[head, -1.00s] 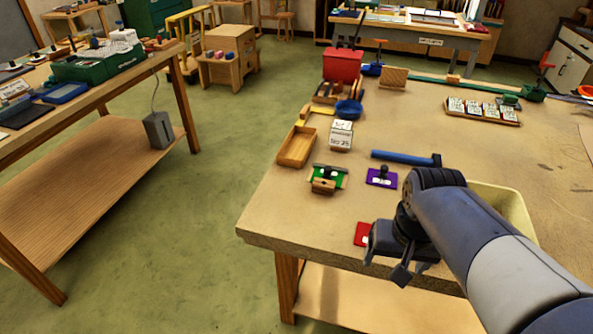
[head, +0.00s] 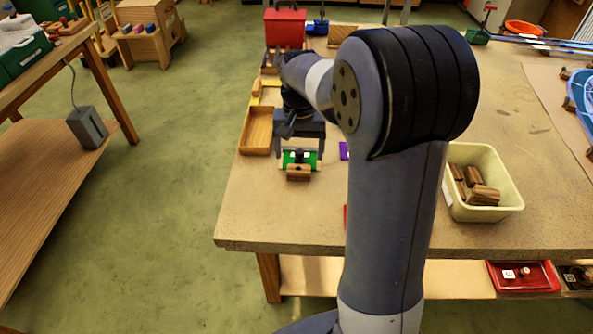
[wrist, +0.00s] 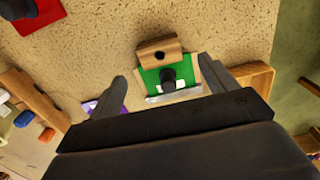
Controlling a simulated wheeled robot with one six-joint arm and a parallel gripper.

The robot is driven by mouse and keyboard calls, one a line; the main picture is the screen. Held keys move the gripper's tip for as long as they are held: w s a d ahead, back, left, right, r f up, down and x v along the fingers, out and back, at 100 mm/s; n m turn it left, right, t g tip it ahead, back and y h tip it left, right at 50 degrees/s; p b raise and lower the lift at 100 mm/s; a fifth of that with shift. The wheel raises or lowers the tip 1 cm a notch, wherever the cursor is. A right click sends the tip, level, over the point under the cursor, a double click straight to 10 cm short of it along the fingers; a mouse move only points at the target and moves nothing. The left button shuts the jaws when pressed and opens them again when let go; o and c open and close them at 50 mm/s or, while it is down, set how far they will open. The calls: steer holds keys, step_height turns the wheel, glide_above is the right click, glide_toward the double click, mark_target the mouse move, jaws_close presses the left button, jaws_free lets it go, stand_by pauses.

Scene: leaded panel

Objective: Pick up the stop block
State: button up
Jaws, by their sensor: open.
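A small wooden block (head: 298,173) with a dark hole lies at the near edge of a green plate (head: 313,163) on the workbench. I take it as the stop block, though nothing labels it. In the wrist view the block (wrist: 159,50) and the green plate (wrist: 150,78) lie ahead of my gripper (wrist: 162,72). A black knob (wrist: 168,74) stands on the plate between the spread fingers. My gripper (head: 300,148) is open and empty, above the plate's far side in the head view. The fingers appear apart from the block.
A wooden tray (head: 256,131) lies just left of my gripper. A red box (head: 284,28) stands farther back. A pale bin (head: 455,207) of wooden blocks stands at right. A purple plate (head: 344,150) is partly hidden by my arm. The bench's left edge is close.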

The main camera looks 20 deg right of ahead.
mark_target(299, 166)
steer(key=shift+s+f+p, duration=0.15)
steer(key=shift+f+p, duration=0.15)
steer(key=shift+f, duration=2.5)
steer(key=shift+c, duration=0.2)
steer(key=c, duration=1)
